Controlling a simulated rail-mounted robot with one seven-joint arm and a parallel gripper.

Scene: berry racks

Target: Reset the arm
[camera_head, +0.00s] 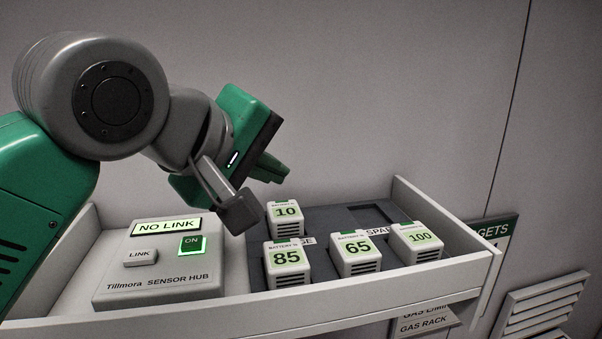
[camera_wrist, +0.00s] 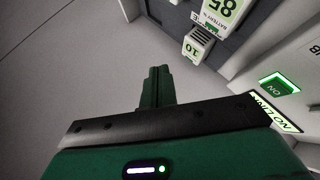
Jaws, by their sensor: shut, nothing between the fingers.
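My gripper (camera_head: 274,168) is raised above the shelf, behind and above the battery marked 10 (camera_head: 285,217). It points to the right in the head view. In the wrist view, the two green fingers (camera_wrist: 158,76) are together, with nothing between them. The fingers are apart from the batteries and the sensor hub. My arm comes in from the left, over the hub.
The sensor hub (camera_head: 155,285) reads NO LINK; its ON button (camera_head: 192,246) glows green beside a LINK button (camera_head: 140,257). Batteries 85 (camera_head: 287,265), 65 (camera_head: 355,254) and 100 (camera_head: 417,242) stand on a dark tray (camera_head: 345,218). Shelf walls (camera_head: 440,215) surround them. Space above is clear.

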